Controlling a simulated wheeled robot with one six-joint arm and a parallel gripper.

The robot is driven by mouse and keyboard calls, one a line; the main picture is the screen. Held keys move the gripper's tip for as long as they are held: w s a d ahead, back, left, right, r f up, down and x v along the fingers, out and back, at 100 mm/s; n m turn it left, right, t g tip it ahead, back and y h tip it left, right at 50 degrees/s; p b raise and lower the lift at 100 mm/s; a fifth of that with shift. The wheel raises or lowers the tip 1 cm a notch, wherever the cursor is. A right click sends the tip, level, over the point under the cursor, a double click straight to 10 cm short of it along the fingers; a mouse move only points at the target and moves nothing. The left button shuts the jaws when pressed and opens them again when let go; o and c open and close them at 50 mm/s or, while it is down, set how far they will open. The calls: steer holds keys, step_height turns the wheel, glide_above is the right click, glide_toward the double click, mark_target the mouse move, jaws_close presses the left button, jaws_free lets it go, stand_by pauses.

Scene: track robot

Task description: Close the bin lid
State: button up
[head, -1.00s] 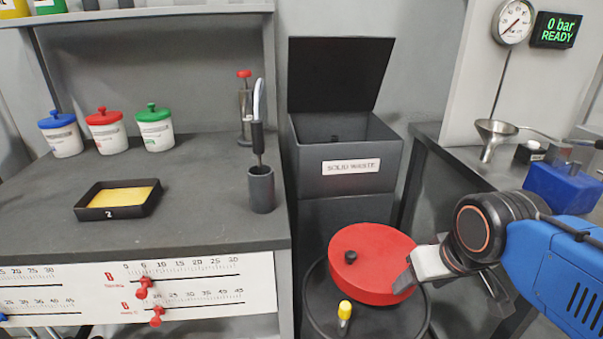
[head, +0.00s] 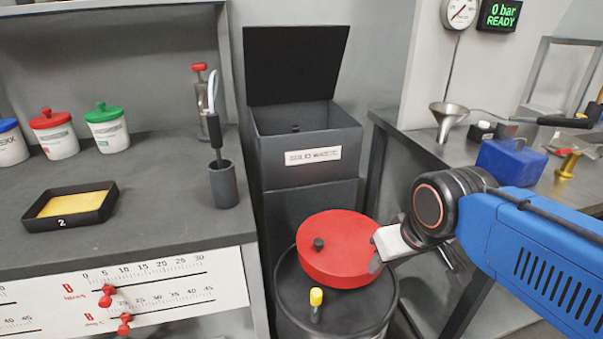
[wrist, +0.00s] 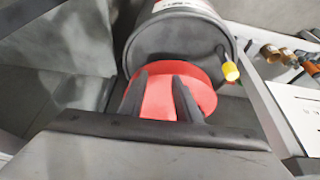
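The dark grey bin (head: 305,150) stands at the back between the two benches, with a "SOLID WASTE" label on its front. Its black lid (head: 295,65) stands open, upright at the back of the bin. My gripper (head: 376,252) is low in front of the bin, at the right edge of a red disc (head: 335,240). I cannot tell whether the fingers touch the disc. The bin lid is not seen in the wrist view.
A dark drum (head: 350,320) with a yellow-capped item (head: 316,300) stands below the red disc. The left bench (head: 150,190) carries a tray (head: 70,205) and a grey cup (head: 223,185). The right bench (head: 425,150) holds a funnel (head: 449,115) and a blue block (head: 510,162).

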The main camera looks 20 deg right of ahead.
jaws_close()
steer(key=w+a+r+t, duration=0.1)
steer(key=w+r+t, duration=0.1)
steer(key=w+r, duration=1.4)
steer(key=w+a+r+t, duration=0.2)
steer(key=w+r, duration=1.4)
steer(key=r, duration=0.1)
steer(key=w+a+r+t, duration=0.2)
steer(key=w+r, duration=1.4)
steer(key=shift+w+r, duration=0.15)
steer(key=shift+r, duration=0.2)
steer(key=shift+w+f, duration=0.8)
steer(key=shift+f, duration=0.55)
steer(key=shift+w+f, duration=0.8)
steer(key=shift+f, duration=0.5)
steer(key=shift+w+f, duration=0.8)
steer(key=shift+f, duration=0.55)
